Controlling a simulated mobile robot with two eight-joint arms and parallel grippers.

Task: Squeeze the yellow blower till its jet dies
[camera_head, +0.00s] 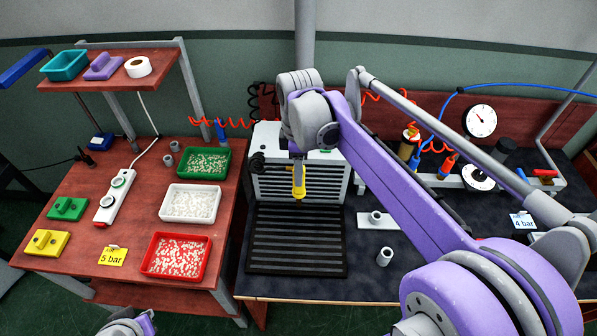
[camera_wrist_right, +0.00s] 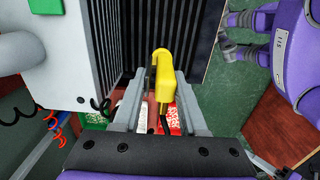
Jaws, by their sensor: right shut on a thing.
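No jet can be made out. My left gripper is not clearly in view.
Green (camera_head: 204,164), white (camera_head: 190,204) and red (camera_head: 177,256) trays of pale pellets stand on the left table. A "5 bar" card (camera_head: 112,257) lies there. A gauge (camera_head: 480,121), a "4 bar" card (camera_head: 522,221) and small metal fittings (camera_head: 384,257) are on the right bench.

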